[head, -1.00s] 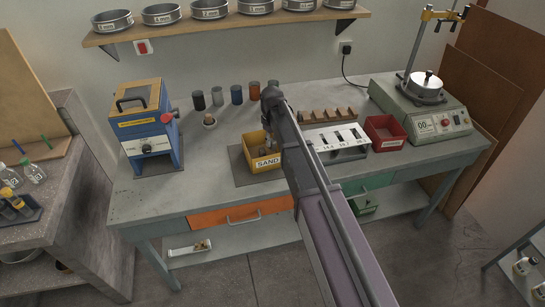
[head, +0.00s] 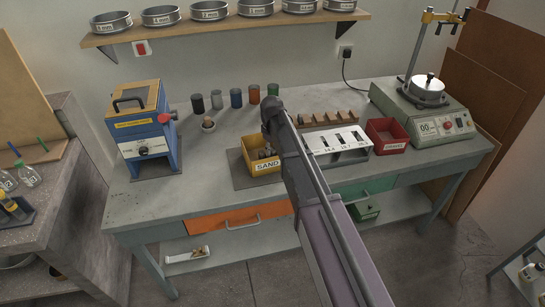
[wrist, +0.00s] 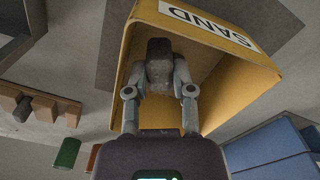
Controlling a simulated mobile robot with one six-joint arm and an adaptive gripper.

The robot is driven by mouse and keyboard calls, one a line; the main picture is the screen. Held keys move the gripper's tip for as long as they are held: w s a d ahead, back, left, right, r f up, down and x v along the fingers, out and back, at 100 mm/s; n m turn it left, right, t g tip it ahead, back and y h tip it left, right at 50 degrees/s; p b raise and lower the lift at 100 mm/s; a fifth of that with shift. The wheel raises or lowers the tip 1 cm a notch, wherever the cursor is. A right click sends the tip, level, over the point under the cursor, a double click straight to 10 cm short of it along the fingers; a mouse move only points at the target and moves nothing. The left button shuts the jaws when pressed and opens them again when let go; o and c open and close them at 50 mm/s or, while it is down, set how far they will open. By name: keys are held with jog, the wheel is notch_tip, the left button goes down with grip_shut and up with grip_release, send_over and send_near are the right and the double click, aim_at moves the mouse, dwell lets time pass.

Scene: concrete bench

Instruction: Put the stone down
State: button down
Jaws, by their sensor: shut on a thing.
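A grey stone (wrist: 158,75) sits between the fingertips of my gripper (wrist: 159,80) in the wrist view, with a darker patch at its far end. My gripper is shut on it. The fingers and stone are at the mouth of the yellow bin labelled SAND (wrist: 235,85), partly within its walls. In the head view the bin (head: 257,171) stands on a dark mat on the bench, and my gripper (head: 266,153) reaches down into it. My arm hides part of the bin's right side. I cannot tell whether the stone touches the bin floor.
A blue machine (head: 150,140) stands left of the bin. The left front bench is clear.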

aim_at(272, 149)
jog(key=shift+f+b, duration=1.15)
jog(key=shift+f, duration=0.3)
jog(key=shift+f, duration=0.2)
jog(key=c, duration=0.8)
grip_release()
jog(key=shift+r, duration=0.1)
jog(key=shift+o, duration=0.2)
jog(key=shift+r, duration=0.15)
notch_tip(272, 149, up, 12)
jog(key=p, duration=1.2)
jog(key=s+d+m, duration=0.8)
jog(key=s+d, duration=1.1)
jog(key=s, duration=0.5)
jog(key=shift+d+m, duration=0.2)
jog(key=shift+m, duration=0.1)
